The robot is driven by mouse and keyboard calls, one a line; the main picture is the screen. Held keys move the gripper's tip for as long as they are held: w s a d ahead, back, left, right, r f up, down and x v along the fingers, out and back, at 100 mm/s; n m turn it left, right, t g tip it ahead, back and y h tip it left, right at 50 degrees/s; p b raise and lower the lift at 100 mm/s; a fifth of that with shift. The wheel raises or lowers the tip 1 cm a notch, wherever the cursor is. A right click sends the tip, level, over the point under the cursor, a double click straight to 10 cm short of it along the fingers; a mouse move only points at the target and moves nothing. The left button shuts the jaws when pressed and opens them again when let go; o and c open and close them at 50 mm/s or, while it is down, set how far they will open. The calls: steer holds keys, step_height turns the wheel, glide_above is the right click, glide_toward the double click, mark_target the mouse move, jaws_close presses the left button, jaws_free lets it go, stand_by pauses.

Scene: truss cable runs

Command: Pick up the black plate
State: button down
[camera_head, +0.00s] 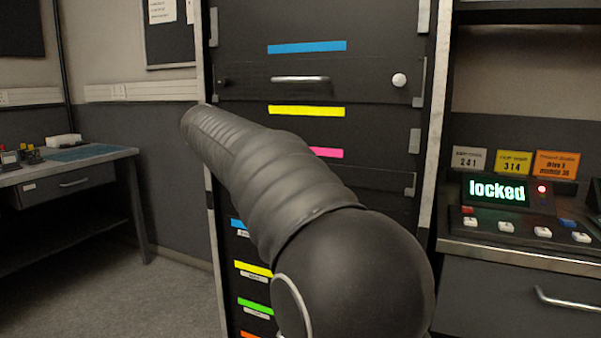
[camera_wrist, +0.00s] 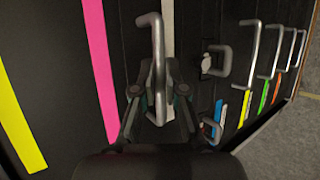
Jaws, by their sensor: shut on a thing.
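A tall cabinet front in the head view carries several black plates; I cannot tell for certain which one the task names. The upper black plate (camera_head: 360,78) has a silver bar handle (camera_head: 300,79) and a white knob (camera_head: 399,80). In the wrist view my gripper (camera_wrist: 158,95) is shut on a silver bar handle (camera_wrist: 155,30) on a black plate (camera_wrist: 128,45) beside a pink strip (camera_wrist: 99,65). That plate still sits in the cabinet front. My arm hides the gripper and this handle in the head view.
Smaller handles with coloured strips (camera_wrist: 264,95) line the cabinet's lower part. A desk (camera_head: 70,180) stands at the left. At the right, a counter holds a display reading "locked" (camera_head: 497,191) and several buttons. Open floor (camera_head: 150,295) lies left of the cabinet.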

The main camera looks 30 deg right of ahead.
steer(key=shift+r, duration=0.15)
steer(key=p+v, duration=0.1)
steer(key=v, duration=1.5)
steer(key=shift+a+r, duration=0.1)
steer(key=shift+r, duration=0.25)
steer(key=shift+r, duration=0.3)
steer(key=shift+a, duration=0.1)
steer(key=s+a, duration=0.4)
steer(key=a, duration=0.1)
steer(key=shift+s+a, duration=0.15)
stand_by(0.9)
